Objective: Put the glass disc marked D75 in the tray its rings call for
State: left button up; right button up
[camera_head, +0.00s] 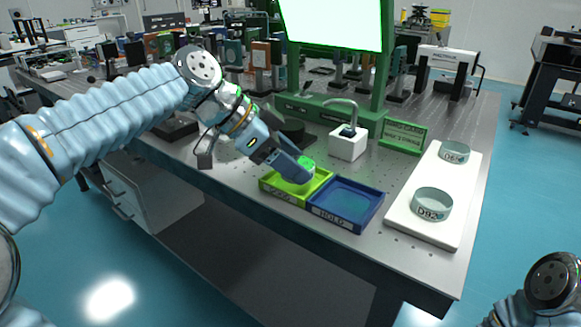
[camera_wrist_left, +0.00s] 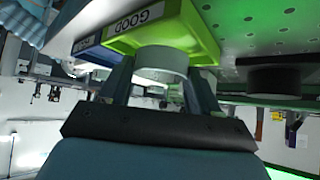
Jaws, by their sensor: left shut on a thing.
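My left gripper (camera_head: 292,166) is shut on a glass disc (camera_wrist_left: 161,62), a pale ring-shaped piece between the two fingers in the left wrist view. In the head view, the disc (camera_head: 306,163) shows greenish at the fingertips. Its marking is not readable. The disc is over the green tray (camera_head: 269,187), labelled GOOD in the wrist view (camera_wrist_left: 178,43); I cannot tell whether it touches the tray floor. The blue tray (camera_head: 337,218), labelled HOLD, stands right beside it and looks empty. My right gripper is not in view.
A white board (camera_head: 425,232) at the right bears two glass discs, a near one (camera_head: 432,204) apparently marked D92 and a far one (camera_head: 454,152). A white block with a bent tube (camera_head: 347,146) and a green frame with a bright screen (camera_head: 333,22) stand behind the trays.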

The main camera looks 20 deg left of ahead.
pick_arm(q)
jog(key=shift+f, duration=0.75)
jog(key=shift+f, duration=0.1)
jog(key=shift+f, duration=0.15)
jog(key=o, duration=1)
jog(key=shift+r, duration=0.3)
jog(key=v, duration=1.2)
jog(key=shift+p, duration=0.3)
